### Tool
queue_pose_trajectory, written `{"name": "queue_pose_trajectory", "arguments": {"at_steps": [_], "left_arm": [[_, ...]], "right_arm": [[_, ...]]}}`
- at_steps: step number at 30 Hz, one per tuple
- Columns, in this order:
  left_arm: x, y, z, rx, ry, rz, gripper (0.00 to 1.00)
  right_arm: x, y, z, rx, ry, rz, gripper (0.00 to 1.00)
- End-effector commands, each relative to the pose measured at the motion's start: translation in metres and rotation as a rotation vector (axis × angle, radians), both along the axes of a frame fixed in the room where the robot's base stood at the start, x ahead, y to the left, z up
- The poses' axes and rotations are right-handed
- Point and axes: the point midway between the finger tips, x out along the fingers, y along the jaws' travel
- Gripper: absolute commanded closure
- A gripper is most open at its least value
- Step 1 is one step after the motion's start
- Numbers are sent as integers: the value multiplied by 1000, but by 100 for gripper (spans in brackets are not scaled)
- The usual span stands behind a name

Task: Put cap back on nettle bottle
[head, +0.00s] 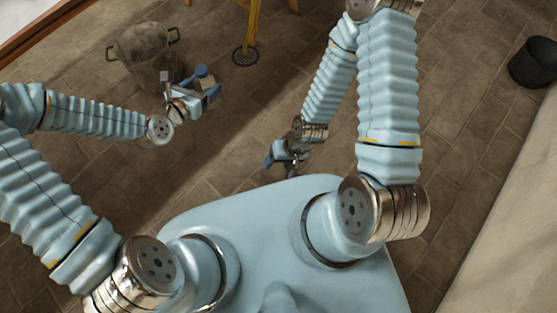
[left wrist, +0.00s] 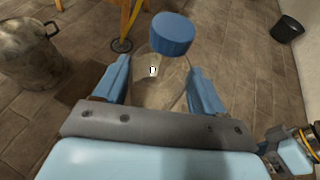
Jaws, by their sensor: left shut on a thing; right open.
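My left gripper (head: 207,92) is held out over the floor at the left of the head view. In the left wrist view its two blue fingers (left wrist: 160,85) are shut on a clear see-through bottle (left wrist: 152,92) with a tiny pale mark on it. A round ridged blue cap (left wrist: 172,33) shows at the bottle's far end; I cannot tell whether it is seated. My right gripper (head: 284,157) is open near the middle of the head view, close to the front of my base, with nothing seen in it.
A dented metal pot (head: 146,52) with two handles stands on the tiled floor behind my left gripper. A yellow-legged stand (head: 249,38) is at the top. A dark bucket (head: 534,62) stands at the right. The floor between the grippers is clear.

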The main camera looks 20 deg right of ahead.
Motion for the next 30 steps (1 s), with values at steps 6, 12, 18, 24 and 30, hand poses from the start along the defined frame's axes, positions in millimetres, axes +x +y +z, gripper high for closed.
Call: {"name": "queue_pose_trajectory", "arguments": {"at_steps": [6,12,18,24,30], "left_arm": [[0,0,1,-1,-2,1,100],[13,34,6,-15,6,164,100],[24,110,16,-16,7,501,100],[21,155,21,-1,-1,687,100],[21,159,21,0,-3,702,100]], "right_arm": [[1,0,0,0,-1,3,37],[1,0,0,0,-1,4,37],[1,0,0,1,-2,5,37],[1,0,0,1,-2,5,37],[1,1,0,1,-2,5,37]]}}
